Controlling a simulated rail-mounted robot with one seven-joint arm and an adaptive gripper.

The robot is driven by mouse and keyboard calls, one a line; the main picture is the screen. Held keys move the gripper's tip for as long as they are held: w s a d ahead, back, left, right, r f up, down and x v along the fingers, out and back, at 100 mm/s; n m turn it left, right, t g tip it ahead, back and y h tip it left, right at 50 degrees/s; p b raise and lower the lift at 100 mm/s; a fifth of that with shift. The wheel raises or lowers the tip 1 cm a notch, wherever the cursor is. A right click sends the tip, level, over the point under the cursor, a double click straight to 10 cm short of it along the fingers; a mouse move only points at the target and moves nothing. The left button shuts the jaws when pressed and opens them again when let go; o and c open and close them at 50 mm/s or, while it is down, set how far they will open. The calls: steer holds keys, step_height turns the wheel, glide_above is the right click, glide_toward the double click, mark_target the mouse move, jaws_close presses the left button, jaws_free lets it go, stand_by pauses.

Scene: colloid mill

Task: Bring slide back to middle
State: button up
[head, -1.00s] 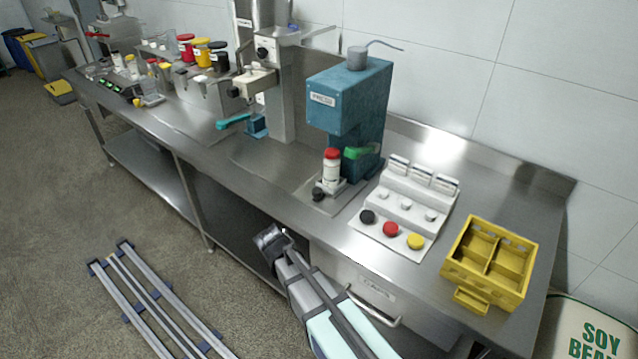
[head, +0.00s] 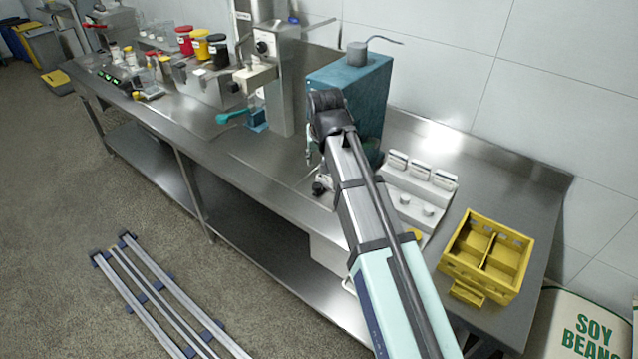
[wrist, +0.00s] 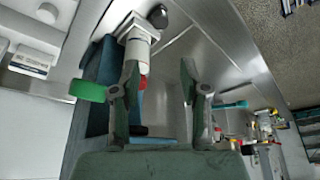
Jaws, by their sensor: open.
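The slide (wrist: 133,27) is a white carriage with a black knob (wrist: 158,16) at the foot of the blue press (head: 368,88). It bears a white bottle (wrist: 138,52) with a red cap. In the head view the knob (head: 319,188) shows below my arm, while the bottle is hidden. My gripper (wrist: 160,72) is open and empty, in front of the press. In the wrist view its left finger overlaps the bottle and cap; I cannot tell whether they touch. The knob lies beyond the fingertips.
A green lever (wrist: 87,90) sticks out from the press. A white stand (head: 437,182) and a yellow crate (head: 468,283) are to the right on the steel counter (head: 515,195). A steel mill column (head: 280,85) with a teal handle (head: 232,116) is on the left.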

mark_target(317, 185)
steer(key=p+x, duration=0.4)
steer(key=x, duration=1.3)
steer(key=shift+s+f, duration=0.1)
jaws_close()
